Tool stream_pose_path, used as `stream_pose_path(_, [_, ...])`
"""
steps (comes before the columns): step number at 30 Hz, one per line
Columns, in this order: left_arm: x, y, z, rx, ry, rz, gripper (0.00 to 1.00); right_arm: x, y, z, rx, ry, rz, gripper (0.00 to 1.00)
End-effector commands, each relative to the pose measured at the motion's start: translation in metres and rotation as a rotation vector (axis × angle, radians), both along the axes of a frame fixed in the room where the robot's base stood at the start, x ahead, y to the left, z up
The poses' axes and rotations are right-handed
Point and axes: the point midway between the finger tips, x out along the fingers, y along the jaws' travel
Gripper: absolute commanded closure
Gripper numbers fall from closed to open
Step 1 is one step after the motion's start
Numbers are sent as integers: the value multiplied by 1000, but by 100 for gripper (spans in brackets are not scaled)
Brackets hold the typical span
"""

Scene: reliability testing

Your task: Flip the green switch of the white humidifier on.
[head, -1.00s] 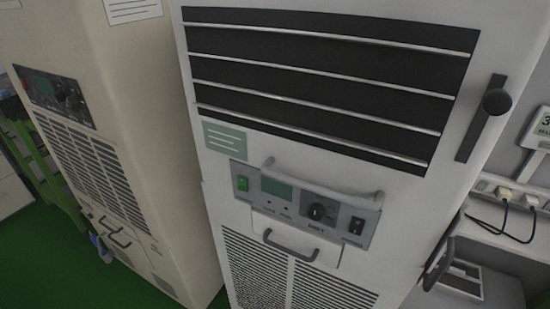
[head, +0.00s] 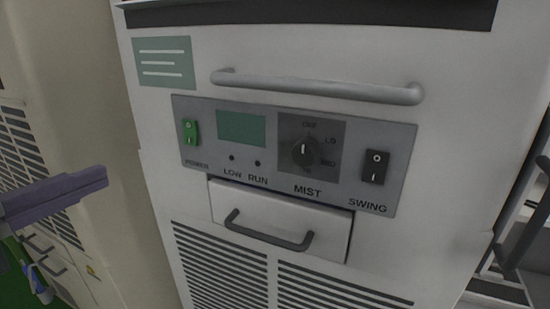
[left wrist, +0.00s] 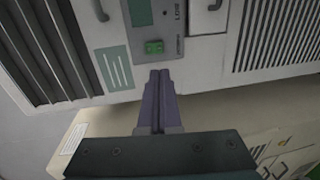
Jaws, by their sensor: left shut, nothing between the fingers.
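The white humidifier (head: 190,225) fills the middle of the head view. Its grey control panel (head: 225,168) carries the green switch (head: 191,132) at the left end, above the word POWER. My left gripper (head: 104,177) comes in from the left, shut and empty, below and left of the switch and apart from it. In the left wrist view the shut purple fingers (left wrist: 160,74) point at the green switch (left wrist: 154,47), with a small gap in the picture. My right gripper is not in view.
A bar handle (head: 318,86) juts out above the panel, and a drawer with a dark handle (head: 268,236) sits below it. A black SWING switch (head: 375,167) and a MIST knob (head: 303,152) share the panel. A beige cabinet (head: 75,110) stands close on the left.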

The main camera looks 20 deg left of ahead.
Motion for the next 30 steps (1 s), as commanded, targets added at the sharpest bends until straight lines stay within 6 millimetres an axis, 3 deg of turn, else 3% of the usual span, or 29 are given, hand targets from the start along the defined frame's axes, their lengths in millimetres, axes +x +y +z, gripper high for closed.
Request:
stream_pose_path(16, [8,3,0,-13,-6,15,100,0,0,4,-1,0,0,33])
stream_pose_path(20, [24,2,1,-14,-8,15,100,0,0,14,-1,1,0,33])
stream_pose_path(30, [85,-3,-9,-12,-8,13,100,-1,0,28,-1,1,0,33])
